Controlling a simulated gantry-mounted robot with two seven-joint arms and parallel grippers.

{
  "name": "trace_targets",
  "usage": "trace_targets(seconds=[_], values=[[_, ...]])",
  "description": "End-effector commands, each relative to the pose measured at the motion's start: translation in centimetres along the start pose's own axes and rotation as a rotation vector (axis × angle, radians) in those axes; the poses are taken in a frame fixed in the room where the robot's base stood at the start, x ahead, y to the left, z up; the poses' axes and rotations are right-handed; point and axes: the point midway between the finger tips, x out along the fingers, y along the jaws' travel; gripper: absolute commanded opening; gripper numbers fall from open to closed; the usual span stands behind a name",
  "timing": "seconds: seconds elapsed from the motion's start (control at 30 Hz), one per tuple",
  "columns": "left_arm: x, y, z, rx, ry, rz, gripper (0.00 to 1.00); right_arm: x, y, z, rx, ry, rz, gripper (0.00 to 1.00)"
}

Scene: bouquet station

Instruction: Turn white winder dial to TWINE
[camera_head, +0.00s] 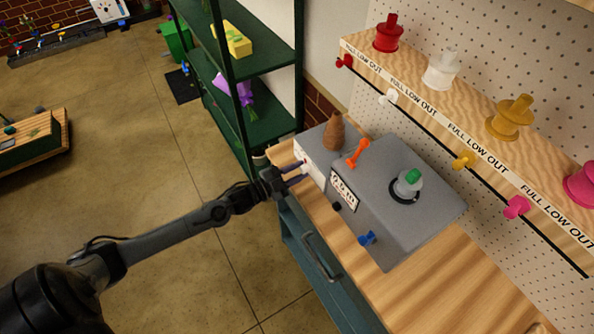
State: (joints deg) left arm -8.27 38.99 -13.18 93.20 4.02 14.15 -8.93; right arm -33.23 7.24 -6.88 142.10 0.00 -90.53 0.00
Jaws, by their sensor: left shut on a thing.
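The white winder (313,170) is the low box with a white front and grey top at the left end of the grey machine, with a brown cone (333,133) on top. My left gripper (303,173) reaches in from the left, its fingers closed at the white front where the dial sits. The fingers largely hide the dial, so its setting cannot be read. My right gripper is not in view.
The grey machine (420,225) carries an orange lever (358,153), a green-topped knob (413,178) and a blue knob (367,239). A wooden shelf (415,97) behind holds several spools. A dark green rack (245,110) stands left of the bench. Bare wood (440,290) shows at front right.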

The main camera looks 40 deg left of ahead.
Motion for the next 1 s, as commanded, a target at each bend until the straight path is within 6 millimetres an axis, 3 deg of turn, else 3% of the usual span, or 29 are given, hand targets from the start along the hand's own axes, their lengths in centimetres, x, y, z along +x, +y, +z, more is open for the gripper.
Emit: trace_targets(seconds=[0.3, 0.33, 0.5, 0.83, 1.0], values=[[0.0, -0.1, -0.1, 0.001, 0.002, -0.001, 0.0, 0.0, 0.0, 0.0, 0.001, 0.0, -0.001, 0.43], [0.0, -0.1, -0.1, 0.001, 0.002, -0.001, 0.32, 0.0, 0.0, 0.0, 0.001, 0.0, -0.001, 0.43], [0.0, 0.0, -0.1, 0.0, 0.002, -0.001, 0.56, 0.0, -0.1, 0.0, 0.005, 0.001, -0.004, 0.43], [-0.2, 0.0, 0.0, 0.0, 0.0, 0.0, 0.56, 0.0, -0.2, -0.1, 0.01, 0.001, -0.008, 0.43], [-1.4, 0.0, 0.1, 0.0, -0.001, 0.001, 0.56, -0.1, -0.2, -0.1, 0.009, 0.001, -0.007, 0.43]])
